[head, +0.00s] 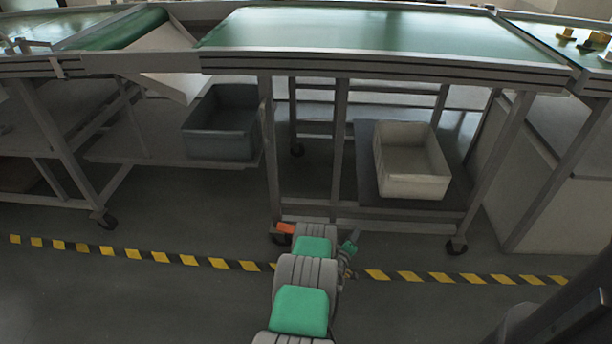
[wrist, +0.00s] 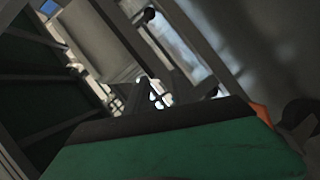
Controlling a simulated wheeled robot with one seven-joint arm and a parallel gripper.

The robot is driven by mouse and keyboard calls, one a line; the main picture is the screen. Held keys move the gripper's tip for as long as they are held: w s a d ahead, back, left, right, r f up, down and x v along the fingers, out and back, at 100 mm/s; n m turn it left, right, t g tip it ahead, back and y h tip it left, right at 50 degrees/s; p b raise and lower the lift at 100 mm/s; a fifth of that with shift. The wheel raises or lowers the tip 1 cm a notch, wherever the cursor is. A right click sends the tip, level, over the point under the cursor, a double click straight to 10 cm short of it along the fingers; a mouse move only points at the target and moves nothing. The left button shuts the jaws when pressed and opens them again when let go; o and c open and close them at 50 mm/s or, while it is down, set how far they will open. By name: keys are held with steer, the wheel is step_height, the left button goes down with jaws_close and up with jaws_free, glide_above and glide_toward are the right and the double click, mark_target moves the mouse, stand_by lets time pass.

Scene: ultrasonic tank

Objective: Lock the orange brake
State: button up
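The orange brake (head: 286,228) is a small tab on the caster at the foot of the conveyor's middle leg, just left of the end of my arm in the head view. Part of that caster is hidden behind my arm. In the wrist view an orange piece (wrist: 262,113) shows at the right, beside a dark wheel (wrist: 301,114), partly covered by a green and black part in the foreground. My gripper (head: 346,262) is low, to the right of the brake, and mostly hidden by my own arm. Its fingers cannot be made out, and I see no contact with the brake.
The green-belted conveyor (head: 380,35) stands above on grey legs. A grey bin (head: 222,145) and a pale bin (head: 412,185) sit below. Other casters (head: 457,246) stand on the floor. A yellow-black floor stripe (head: 160,257) runs in front; the floor at left is clear.

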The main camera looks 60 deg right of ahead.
steer(key=w+a+r+m+t+y+p, duration=0.1)
steer(key=w+a+r+y+p, duration=0.2)
steer(key=w+r, duration=1.8)
step_height(320, 180, up, 3)
steer(key=p, duration=0.3)
steer(key=shift+w+a+m+t+y, duration=0.15)
steer(key=shift+w+m+t+y, duration=0.15)
steer(key=shift+w+m+t, duration=0.1)
steer(key=shift+s, duration=0.1)
